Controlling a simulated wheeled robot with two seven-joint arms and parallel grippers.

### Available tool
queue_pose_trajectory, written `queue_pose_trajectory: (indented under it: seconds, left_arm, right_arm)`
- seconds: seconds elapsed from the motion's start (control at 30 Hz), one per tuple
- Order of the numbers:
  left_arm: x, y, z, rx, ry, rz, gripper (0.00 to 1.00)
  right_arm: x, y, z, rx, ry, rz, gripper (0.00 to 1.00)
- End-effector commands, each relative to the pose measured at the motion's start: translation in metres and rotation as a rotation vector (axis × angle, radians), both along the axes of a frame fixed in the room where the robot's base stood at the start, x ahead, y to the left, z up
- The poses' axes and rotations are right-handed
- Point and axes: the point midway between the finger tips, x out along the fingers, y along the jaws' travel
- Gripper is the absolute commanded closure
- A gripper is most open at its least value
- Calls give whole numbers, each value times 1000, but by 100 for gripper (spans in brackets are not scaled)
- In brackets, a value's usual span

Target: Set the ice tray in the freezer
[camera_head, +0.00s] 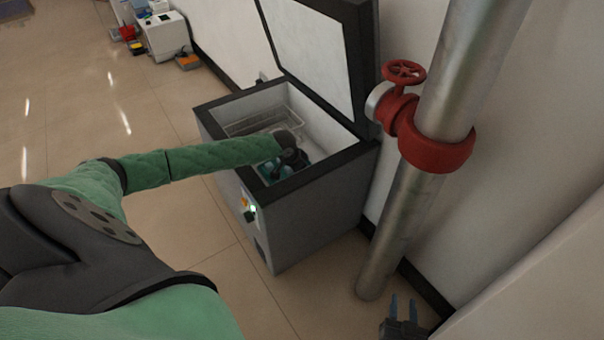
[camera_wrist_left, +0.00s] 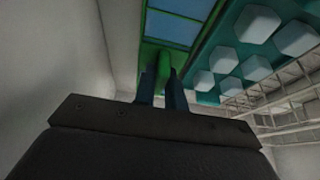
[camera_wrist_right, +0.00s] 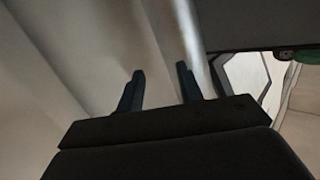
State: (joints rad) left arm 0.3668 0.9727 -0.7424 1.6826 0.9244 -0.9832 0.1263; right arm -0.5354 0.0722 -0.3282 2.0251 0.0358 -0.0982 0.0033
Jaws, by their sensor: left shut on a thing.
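The freezer (camera_head: 300,222) is a grey chest with its lid (camera_head: 312,55) raised. My left arm reaches over its front rim, and my left gripper (camera_wrist_left: 163,82) is down inside. The gripper is shut on the green edge of an ice tray (camera_wrist_left: 178,28) with blue cells. Beside it, to the right in the left wrist view, is a teal tray with white cubes (camera_wrist_left: 243,60). In the head view the gripper and arm hide much of the trays. I cannot tell whether the held tray rests on anything. My right gripper (camera_head: 404,306) is open and empty, outside the freezer.
A wire basket (camera_head: 245,124) sits in the freezer's far left part; it also shows in the left wrist view (camera_wrist_left: 285,105). A steel pipe (camera_head: 400,205) with a red valve wheel (camera_head: 404,72) stands right of the freezer.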

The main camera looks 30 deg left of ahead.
Motion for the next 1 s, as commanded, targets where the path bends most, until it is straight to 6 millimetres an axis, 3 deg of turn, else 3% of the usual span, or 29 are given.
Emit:
queue_pose_trajectory:
  seconds: [0.67, 0.7, 0.77, 1.0]
  left_arm:
    - [0, 0, -2, 0, -1, 0, 100]
    - [0, 0, -3, 0, 0, 0, 80]
    - [0, 0, -3, 0, 0, 0, 68]
    - [0, 0, -2, 0, 0, 0, 66]
  right_arm:
    - [-1, 0, -5, -2, 16, 1, 64]
    - [-1, 0, -7, -3, 19, 1, 64]
    - [-2, 0, -9, -4, 22, 1, 64]
    - [-5, -1, -10, -5, 26, 1, 64]
